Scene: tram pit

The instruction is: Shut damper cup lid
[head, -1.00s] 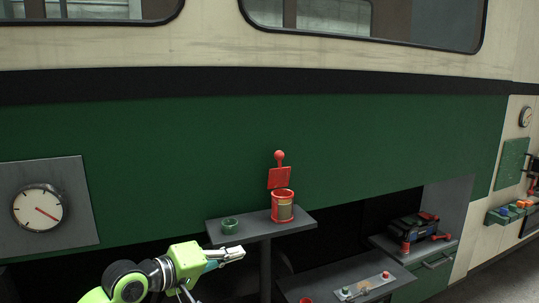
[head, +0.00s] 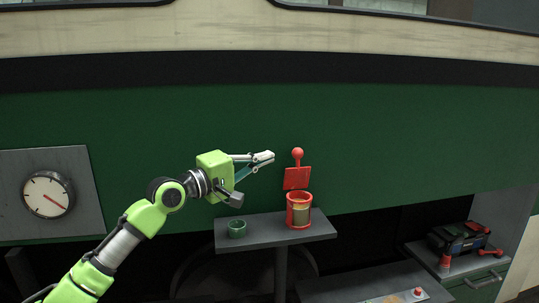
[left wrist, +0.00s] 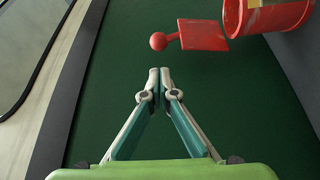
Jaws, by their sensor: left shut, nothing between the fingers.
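The red damper cup (head: 299,211) stands on a small grey shelf (head: 275,226). Its red square lid (head: 297,178) is open and stands up above the cup's rim, with a red ball knob (head: 297,153) on top. My left gripper (head: 272,156) is shut and empty, just left of the lid at about knob height, apart from it. In the left wrist view the gripper (left wrist: 160,70) points toward the knob (left wrist: 158,41), with the lid (left wrist: 203,35) and cup (left wrist: 268,16) at upper right. My right gripper is not in view.
A small green cup (head: 237,229) stands on the shelf left of the red cup. The green tram wall (head: 400,150) is behind. A round gauge (head: 47,195) is at far left. A dark toolbox (head: 458,239) sits on a lower right bench.

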